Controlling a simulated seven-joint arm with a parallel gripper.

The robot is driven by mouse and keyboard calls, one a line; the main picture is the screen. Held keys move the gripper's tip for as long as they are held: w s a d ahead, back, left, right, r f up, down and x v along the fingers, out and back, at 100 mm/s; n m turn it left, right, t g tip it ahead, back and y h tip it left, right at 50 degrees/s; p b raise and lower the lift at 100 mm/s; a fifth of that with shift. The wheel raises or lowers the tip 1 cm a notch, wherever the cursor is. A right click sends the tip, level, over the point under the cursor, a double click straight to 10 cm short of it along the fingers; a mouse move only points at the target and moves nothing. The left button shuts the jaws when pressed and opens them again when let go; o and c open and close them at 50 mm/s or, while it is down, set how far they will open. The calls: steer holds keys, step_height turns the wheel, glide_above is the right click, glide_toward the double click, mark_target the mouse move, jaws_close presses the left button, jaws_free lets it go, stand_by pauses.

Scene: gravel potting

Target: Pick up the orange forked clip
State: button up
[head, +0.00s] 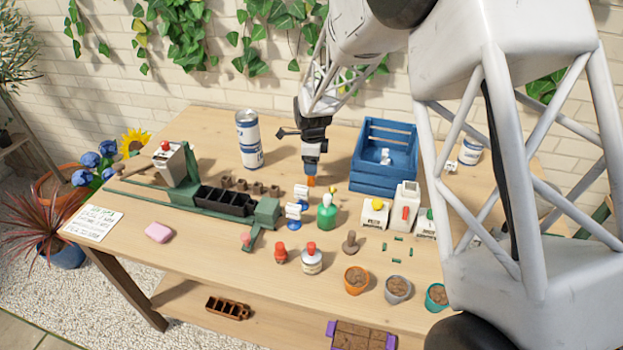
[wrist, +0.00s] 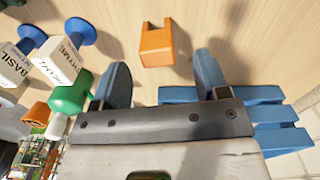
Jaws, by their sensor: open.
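The orange forked clip (wrist: 156,45) lies on the wooden table in the wrist view, just beyond my open fingers and roughly between them. In the head view a small orange part of the clip (head: 310,181) shows just below my fingertips. My gripper (head: 311,170) points down over the table with its blue fingers. In the wrist view my gripper (wrist: 160,85) is open and empty, the blue fingers spread apart. I cannot tell the exact height above the clip.
A blue crate (head: 384,178) stands close on the right. Small white label signs on blue bases (head: 293,212) and a green bottle (head: 326,213) stand just in front. A tall can (head: 249,140) stands at the left back. A black tray (head: 225,202) sits further left.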

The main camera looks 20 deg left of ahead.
steer(key=shift+s+a+f, duration=0.1)
steer(key=shift+s+f, duration=0.05)
steer(key=shift+f, duration=2.45)
steer(key=c, duration=1)
steer(key=shift+r, duration=0.15)
steer(key=shift+r, duration=4.85)
